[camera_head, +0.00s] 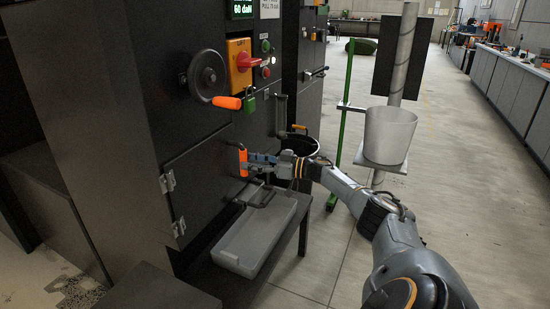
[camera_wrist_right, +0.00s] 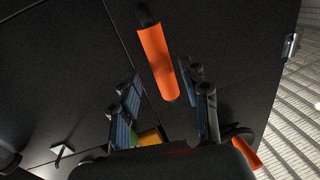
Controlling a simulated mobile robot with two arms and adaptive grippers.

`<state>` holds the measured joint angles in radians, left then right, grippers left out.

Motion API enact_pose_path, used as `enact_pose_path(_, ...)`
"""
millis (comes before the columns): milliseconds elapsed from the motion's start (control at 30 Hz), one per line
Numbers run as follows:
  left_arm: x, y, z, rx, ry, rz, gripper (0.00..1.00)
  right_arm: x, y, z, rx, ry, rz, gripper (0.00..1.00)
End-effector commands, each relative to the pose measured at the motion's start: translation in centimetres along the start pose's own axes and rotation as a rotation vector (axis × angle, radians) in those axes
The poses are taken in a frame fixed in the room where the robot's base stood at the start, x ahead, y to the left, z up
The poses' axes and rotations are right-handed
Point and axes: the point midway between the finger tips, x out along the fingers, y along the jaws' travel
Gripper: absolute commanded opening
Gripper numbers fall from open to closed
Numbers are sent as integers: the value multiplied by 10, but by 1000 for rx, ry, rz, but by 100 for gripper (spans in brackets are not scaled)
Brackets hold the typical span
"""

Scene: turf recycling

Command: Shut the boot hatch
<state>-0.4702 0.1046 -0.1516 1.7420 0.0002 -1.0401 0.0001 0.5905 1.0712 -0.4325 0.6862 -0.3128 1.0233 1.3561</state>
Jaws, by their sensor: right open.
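The hatch (camera_head: 200,172) is a dark panel low on the black machine, with metal hinges on its left edge. It looks about flush with the machine front, but I cannot tell if it is fully shut. Its upright orange handle (camera_head: 243,161) is near its right edge. My right gripper (camera_head: 253,161) is open at the handle. In the right wrist view the orange handle (camera_wrist_right: 157,62) shows between the two spread fingers of the gripper (camera_wrist_right: 161,85). I cannot tell whether a finger touches it. My left gripper is out of view.
A grey tray (camera_head: 237,262) sits below the hatch, and a black bucket (camera_head: 300,143) stands right of it. A pale bucket (camera_head: 389,135) stands on a post stand. Floor at right is clear.

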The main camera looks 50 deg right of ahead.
Motion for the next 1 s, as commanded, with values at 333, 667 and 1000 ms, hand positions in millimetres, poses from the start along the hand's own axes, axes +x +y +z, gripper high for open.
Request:
enact_pose_path(333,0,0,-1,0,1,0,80,-60,1,2,0,-5,4,46)
enact_pose_path(667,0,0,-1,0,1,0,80,-89,2,0,-1,-1,6,46)
enact_pose_path(1000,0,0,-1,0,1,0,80,-92,2,-1,-1,1,6,46)
